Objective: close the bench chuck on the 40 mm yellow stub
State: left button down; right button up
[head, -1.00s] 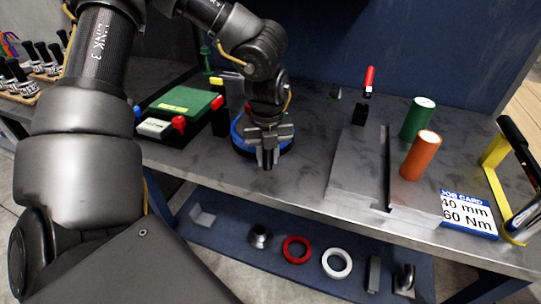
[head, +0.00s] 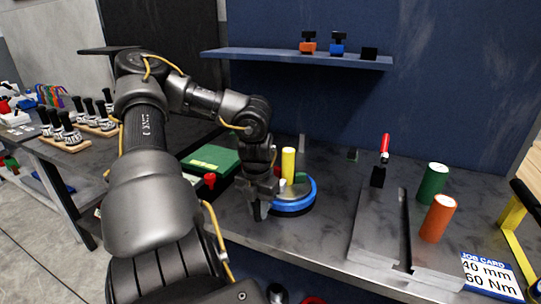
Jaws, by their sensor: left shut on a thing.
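The bench chuck (head: 312,196) is a low round fixture with a blue ring on the bench. The yellow stub (head: 289,162) stands upright within the chuck's outline, with a small white peg and a green piece beside its foot. My left gripper (head: 257,207) points down at the chuck's left front edge, touching or just over the ring. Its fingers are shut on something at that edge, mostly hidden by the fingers. My gripper and wrist cover the chuck's left side. The gap between jaws and stub is too small to judge. My right gripper is out of view.
A green box (head: 211,158) lies left of the chuck, behind my arm. On the right are a grey slotted block (head: 380,228), green (head: 433,184) and orange (head: 437,218) cylinders and the job card (head: 490,275) reading 40 mm, 60 Nm. A shelf (head: 290,57) hangs behind.

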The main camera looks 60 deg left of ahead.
pick_arm(q)
jog(key=shift+s+a+r+m, duration=0.1)
jog(key=shift+s+a+m, duration=0.2)
jog(key=shift+a+m, duration=0.15)
jog(key=shift+s+a+m, duration=0.1)
jog(key=shift+a+m, duration=0.15)
jog(key=shift+a, duration=0.1)
jog(key=shift+s+a, duration=0.1)
jog(key=shift+a, duration=0.2)
jog(key=shift+s+a+p, duration=0.1)
jog(key=shift+a+p, duration=0.2)
jog(key=shift+a, duration=0.05)
jog(key=shift+s+a, duration=0.15)
jog(key=shift+a, duration=0.2)
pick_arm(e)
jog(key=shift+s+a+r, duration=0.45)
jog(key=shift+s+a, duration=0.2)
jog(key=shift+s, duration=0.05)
